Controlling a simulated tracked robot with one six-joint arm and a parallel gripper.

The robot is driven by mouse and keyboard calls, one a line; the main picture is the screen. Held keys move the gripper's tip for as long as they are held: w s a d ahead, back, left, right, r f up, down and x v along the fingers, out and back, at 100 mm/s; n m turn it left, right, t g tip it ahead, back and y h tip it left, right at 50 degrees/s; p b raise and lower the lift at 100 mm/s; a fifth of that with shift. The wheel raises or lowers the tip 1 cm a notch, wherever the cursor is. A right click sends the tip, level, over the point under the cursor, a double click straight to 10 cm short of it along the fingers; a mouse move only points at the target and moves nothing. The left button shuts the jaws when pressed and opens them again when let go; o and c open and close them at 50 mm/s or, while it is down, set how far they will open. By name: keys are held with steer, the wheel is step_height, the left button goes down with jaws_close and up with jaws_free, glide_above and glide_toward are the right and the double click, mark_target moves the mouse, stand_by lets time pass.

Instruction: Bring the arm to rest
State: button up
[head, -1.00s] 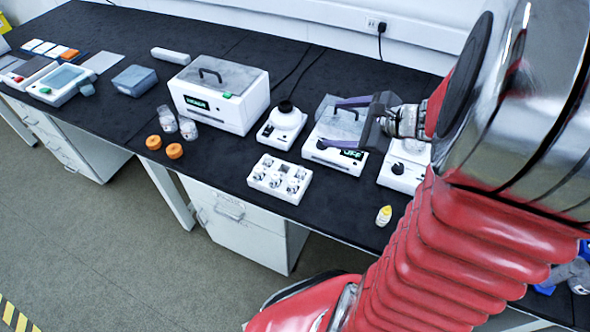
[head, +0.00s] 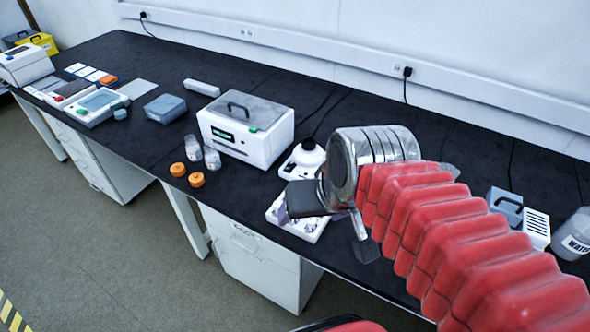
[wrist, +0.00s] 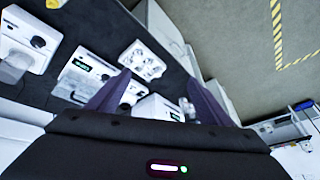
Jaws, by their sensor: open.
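My gripper (head: 322,226) is in front of the white vial rack in the head view, largely hidden behind my silver wrist link. In the wrist view my gripper (wrist: 158,76) shows two purple fingers spread apart with nothing between them. My red ribbed arm reaches in from the lower right of the head view. The white vial rack (head: 314,234) is partly covered by my gripper there. It also shows in the wrist view (wrist: 142,62), beyond the fingers. I see no contact, but the gap cannot be judged exactly.
A white box instrument (head: 245,130) with a handle stands left of my wrist. Two orange caps (head: 197,179) lie near the bench's front edge. A grey-blue box (head: 505,206) and a labelled bottle (head: 575,238) stand at right. The black bench (head: 350,110) is clear along the back.

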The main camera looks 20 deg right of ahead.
steer(key=shift+s+d+r+n+h, duration=0.15)
steer(key=shift+s+r+n+h, duration=0.35)
steer(key=shift+n, duration=0.3)
steer(key=shift+w, duration=0.15)
stand_by(0.7)
